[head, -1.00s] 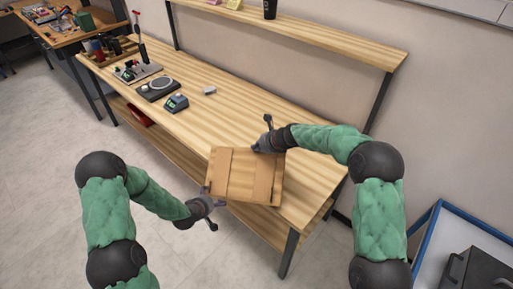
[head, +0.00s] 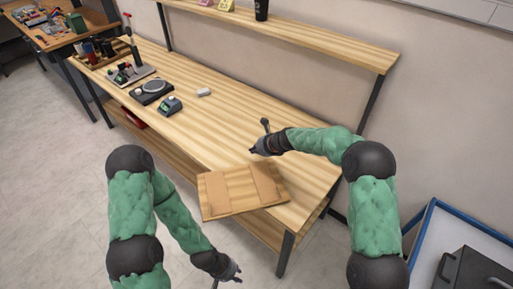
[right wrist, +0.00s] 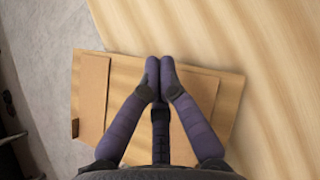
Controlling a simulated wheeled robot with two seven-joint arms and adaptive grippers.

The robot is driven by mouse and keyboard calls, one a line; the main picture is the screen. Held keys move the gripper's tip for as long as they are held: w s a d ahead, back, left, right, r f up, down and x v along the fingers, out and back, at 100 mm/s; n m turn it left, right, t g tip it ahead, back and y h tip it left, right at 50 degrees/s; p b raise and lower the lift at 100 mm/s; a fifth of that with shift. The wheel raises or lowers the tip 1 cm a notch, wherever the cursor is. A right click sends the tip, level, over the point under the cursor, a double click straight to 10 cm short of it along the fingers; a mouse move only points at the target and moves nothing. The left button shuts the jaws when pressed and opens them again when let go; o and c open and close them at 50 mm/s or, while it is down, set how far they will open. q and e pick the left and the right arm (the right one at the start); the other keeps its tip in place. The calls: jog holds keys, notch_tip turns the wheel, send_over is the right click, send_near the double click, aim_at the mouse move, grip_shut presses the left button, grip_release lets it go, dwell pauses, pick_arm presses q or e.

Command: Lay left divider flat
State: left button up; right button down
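A wooden board (head: 238,196) lies at the table's near front edge, with two tan panels on it. The left panel, seemingly the left divider (head: 214,187), lies on the board's left part, also in the right wrist view (right wrist: 95,88). The right panel (head: 263,183) lies on the board's right part. Both look flat. My right gripper (head: 254,150) is just beyond the board's back edge; in the right wrist view its fingertips (right wrist: 160,68) meet with nothing visible between them. My left gripper (head: 238,272) is low, in front of the table and apart from the board. Its finger opening is too small to judge.
The wooden table (head: 190,135) has bare room left of and behind the board. A scale (head: 152,91), a small green device (head: 169,105) and a white block (head: 203,92) stand farther back. A shelf (head: 310,35) runs above. A blue-framed bin (head: 430,220) stands at the right.

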jog(key=shift+a+r+p, duration=0.1)
jog(key=shift+a+p, duration=0.15)
jog(key=shift+p, duration=0.3)
jog(key=v, duration=1.2)
